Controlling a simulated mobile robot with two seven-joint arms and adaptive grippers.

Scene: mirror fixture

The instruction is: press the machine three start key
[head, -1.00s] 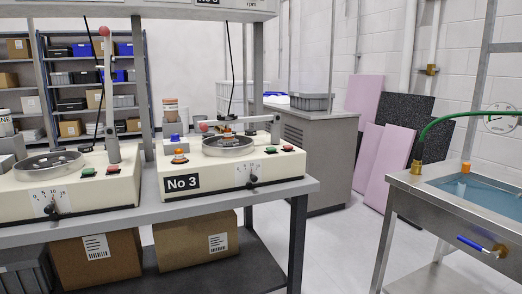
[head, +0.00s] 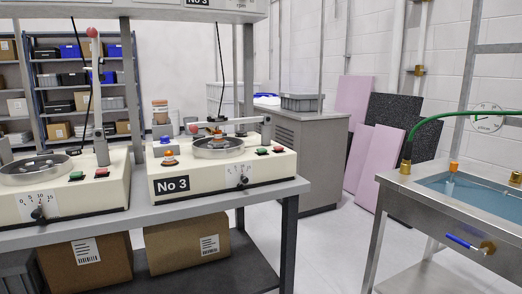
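Machine No 3 (head: 222,164) is a cream box on the grey bench, with a black "No 3" label (head: 172,184) on its front. A green key (head: 262,151) and a red key (head: 278,149) sit side by side at the right of its top. A round metal pan (head: 219,149) lies in the middle, with an arm lowered across it. A dial with a black knob (head: 242,180) is on the front. Neither of my grippers is in view.
A second cream machine (head: 62,188) with its own green key (head: 76,176) and red key (head: 101,172) stands left, its lever upright. Cardboard boxes (head: 187,243) are on the shelf below. A metal sink (head: 445,205) is at right. Floor between bench and sink is clear.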

